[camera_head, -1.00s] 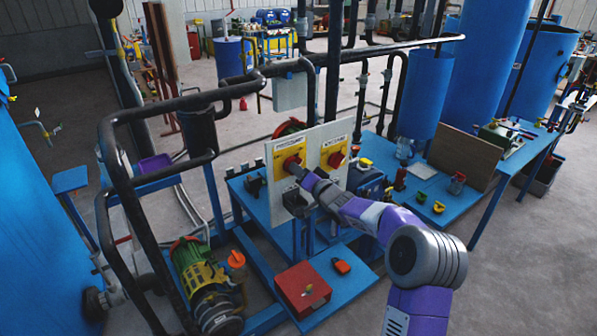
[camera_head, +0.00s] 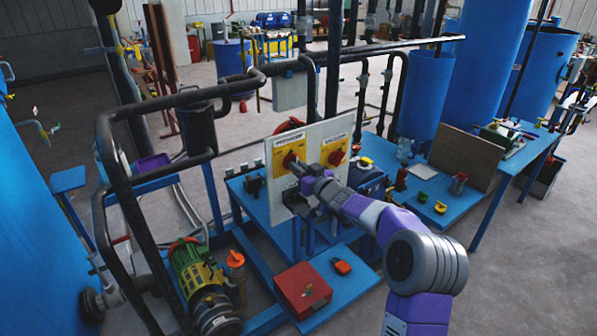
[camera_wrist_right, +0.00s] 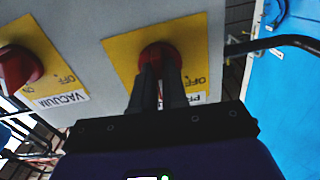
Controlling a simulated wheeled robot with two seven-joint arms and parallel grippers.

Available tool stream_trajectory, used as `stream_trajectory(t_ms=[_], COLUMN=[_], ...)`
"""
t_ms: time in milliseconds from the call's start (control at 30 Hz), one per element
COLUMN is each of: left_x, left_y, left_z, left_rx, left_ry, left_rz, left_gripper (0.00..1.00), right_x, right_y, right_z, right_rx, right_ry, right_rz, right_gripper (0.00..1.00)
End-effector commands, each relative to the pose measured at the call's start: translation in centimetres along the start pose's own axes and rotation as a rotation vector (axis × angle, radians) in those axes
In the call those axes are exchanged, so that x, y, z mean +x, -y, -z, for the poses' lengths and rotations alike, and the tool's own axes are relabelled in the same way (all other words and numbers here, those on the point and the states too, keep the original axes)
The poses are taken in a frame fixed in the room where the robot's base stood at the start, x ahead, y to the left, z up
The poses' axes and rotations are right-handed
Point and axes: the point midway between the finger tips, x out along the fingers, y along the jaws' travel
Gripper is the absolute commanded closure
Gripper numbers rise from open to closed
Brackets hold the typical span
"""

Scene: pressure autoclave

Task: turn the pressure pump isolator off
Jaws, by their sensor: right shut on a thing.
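The pressure pump isolator is a red rotary knob (camera_head: 290,159) on a yellow plate, on the left of a pale upright panel (camera_head: 303,134). It also shows in the right wrist view (camera_wrist_right: 159,52), where its plate and labels appear upside down. My right gripper (camera_head: 293,163) reaches it from the front right. Its two dark fingers (camera_wrist_right: 160,78) are shut on the knob and hide part of it. The red vacuum knob (camera_head: 336,157) is on a second yellow plate to the right; the right wrist view shows it at left (camera_wrist_right: 18,68). My left gripper is out of view.
The panel stands on a blue bench (camera_head: 247,202). A red box (camera_head: 302,288) and an orange item (camera_head: 341,266) sit on a low blue platform in front. Black pipes (camera_head: 150,225) and a green motor (camera_head: 190,268) are at left. A blue table with small parts is at right.

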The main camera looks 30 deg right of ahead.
Motion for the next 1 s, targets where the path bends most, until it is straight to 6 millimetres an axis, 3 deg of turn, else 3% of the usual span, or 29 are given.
stream_trajectory(t_ms=[600,1000], left_x=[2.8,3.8], left_y=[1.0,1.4], left_z=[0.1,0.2], left_rx=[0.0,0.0], left_ry=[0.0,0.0], left_rz=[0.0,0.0], left_gripper=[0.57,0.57], right_x=[0.0,0.0], right_y=[-0.1,-0.1], right_z=[-0.2,-0.1], right_rx=[-0.572,-0.807], right_ry=[0.001,0.002], right_rz=[0.0,0.0], right_gripper=[1.0,1.0])
